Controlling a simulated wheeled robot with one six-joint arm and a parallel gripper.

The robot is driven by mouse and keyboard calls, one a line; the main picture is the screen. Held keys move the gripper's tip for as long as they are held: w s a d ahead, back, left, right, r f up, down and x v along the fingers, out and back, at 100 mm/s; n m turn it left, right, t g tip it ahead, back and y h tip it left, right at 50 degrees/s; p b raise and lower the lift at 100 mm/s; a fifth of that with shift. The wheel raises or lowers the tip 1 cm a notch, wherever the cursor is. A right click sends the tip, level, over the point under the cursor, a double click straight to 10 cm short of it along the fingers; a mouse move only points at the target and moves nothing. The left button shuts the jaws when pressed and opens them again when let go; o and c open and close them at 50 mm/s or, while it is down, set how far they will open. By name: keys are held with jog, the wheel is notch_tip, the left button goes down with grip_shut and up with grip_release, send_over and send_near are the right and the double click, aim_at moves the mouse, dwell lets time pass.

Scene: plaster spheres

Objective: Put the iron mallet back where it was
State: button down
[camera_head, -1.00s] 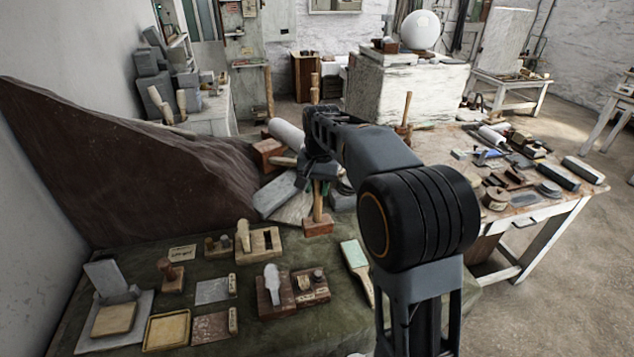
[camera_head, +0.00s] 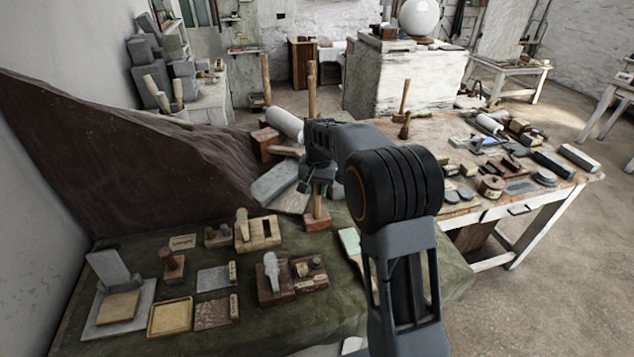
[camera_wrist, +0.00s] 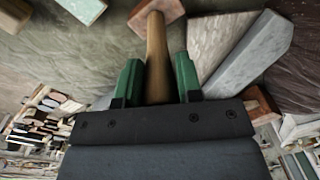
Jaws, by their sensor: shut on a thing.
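The mallet (camera_head: 317,221) has a long pale wooden handle and a reddish-brown block head. My gripper (camera_head: 319,175) is shut on the handle, which stands near upright with the head at the bottom. The handle top rises above my gripper. In the wrist view, the handle (camera_wrist: 156,50) runs between the green fingertips of my gripper (camera_wrist: 158,78) to the head (camera_wrist: 172,8). The head shows at the far part of the green cloth-covered table (camera_head: 285,228). I cannot tell whether it touches the cloth.
Grey stone blocks (camera_head: 274,184) and a white cylinder (camera_head: 285,122) lie just behind and left of the mallet. A pale brush-like tool (camera_head: 352,245) lies to the right. Labelled tools and a slotted wooden block (camera_head: 259,233) stand in front. A cluttered workbench (camera_head: 455,145) is at the right.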

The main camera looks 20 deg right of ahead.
dwell(0.3)
jog(key=c, duration=1.2)
grip_release()
jog(key=shift+f, duration=0.1)
jog(key=o, duration=0.4)
